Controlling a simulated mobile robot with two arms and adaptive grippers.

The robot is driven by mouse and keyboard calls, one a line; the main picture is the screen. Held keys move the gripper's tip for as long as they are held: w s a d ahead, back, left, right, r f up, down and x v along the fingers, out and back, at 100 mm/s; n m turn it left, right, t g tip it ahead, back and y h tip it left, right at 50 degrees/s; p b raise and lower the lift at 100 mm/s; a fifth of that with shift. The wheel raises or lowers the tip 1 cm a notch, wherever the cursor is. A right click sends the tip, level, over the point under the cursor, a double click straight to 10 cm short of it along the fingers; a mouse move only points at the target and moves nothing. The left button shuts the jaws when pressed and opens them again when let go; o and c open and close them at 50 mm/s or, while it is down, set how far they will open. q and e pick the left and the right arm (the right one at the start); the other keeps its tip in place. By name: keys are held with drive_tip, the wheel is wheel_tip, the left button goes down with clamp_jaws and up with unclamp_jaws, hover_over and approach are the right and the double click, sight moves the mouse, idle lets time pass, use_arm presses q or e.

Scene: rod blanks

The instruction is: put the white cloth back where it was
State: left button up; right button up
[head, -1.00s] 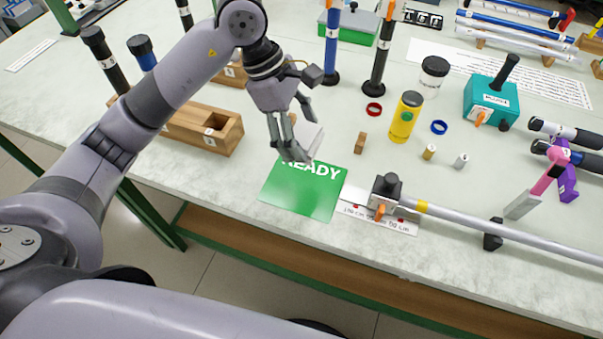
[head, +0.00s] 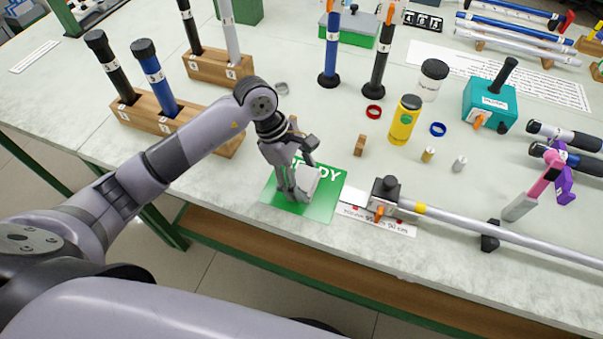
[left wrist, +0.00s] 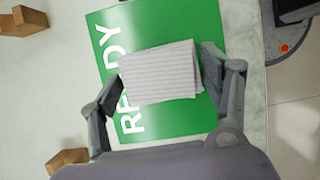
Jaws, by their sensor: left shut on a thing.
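The white cloth (head: 308,180) is a folded, pale piece with fine grey stripes, seen from above in the left wrist view (left wrist: 160,72). My left gripper (head: 297,188) is shut on it, with one finger at each side of the cloth in the left wrist view (left wrist: 162,78). The cloth is over the green READY mat (head: 322,207) and hides part of its lettering. I cannot tell whether it touches the mat. My right gripper is not in view.
A clamp block with a long grey rod (head: 460,220) lies right of the mat. A small wooden block (head: 360,145) and a yellow canister (head: 404,120) stand behind. Wooden racks (head: 228,143) with rods are at back left. The table's front edge is close below the mat.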

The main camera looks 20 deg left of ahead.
use_arm(q)
drive_tip(key=shift+f, duration=0.1)
drive_tip(key=o, duration=1.1)
drive_tip(key=shift+r, duration=0.25)
drive_tip(key=b+v, duration=0.2)
drive_tip(key=v, duration=1)
drive_tip(key=shift+f, duration=0.1)
